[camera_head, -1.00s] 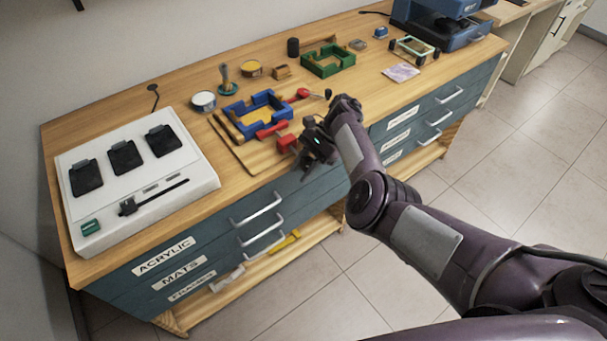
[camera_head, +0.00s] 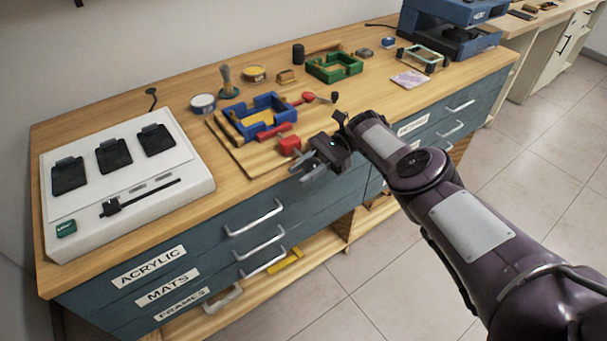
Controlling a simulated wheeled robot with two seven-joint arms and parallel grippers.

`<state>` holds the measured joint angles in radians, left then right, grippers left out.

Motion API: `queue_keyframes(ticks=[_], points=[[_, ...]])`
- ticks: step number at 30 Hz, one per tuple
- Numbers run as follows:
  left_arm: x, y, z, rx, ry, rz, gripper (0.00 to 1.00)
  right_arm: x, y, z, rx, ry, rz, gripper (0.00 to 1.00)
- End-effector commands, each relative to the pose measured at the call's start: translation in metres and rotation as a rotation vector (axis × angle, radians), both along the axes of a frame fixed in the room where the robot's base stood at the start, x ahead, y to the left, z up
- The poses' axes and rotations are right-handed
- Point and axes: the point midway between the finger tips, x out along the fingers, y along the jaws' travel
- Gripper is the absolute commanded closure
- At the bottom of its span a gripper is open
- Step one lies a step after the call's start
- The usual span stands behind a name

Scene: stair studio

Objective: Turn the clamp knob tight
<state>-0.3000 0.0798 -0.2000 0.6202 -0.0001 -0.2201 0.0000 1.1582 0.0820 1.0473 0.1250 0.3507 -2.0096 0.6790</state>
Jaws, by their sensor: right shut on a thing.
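The blue clamp frame (camera_head: 240,127) lies on a wooden board near the middle of the bench. A red bar (camera_head: 277,133) runs along its front right side. The red clamp knob (camera_head: 289,144) sticks out at the board's front edge. The finger contact is small and partly hidden by the dark gripper body. My left gripper is not in view.
A white panel with black pads (camera_head: 188,188) fills the bench's left end. A red-handled item (camera_head: 308,97) lies close right. Drawer handles (camera_head: 254,218) protrude below.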

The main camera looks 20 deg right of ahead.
Motion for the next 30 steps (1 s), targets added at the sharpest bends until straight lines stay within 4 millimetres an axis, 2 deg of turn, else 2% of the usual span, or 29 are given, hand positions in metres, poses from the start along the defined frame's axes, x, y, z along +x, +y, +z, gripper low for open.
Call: queue_keyframes(ticks=[1,12,13,15,30], points=[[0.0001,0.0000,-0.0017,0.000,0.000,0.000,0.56,-0.0041,-0.0021,-0.0069,0.002,0.014,0.002,0.92],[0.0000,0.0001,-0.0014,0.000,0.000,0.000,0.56,-0.0039,-0.0023,-0.0060,0.003,0.016,0.002,0.92],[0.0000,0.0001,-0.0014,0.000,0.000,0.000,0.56,-0.0040,-0.0024,-0.0060,0.003,0.016,0.002,0.65],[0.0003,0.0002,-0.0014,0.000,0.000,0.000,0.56,-0.0038,-0.0022,-0.0059,0.002,0.015,0.001,0.56],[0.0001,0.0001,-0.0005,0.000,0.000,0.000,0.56,-0.0016,-0.0008,-0.0022,0.004,0.008,0.000,0.56]])
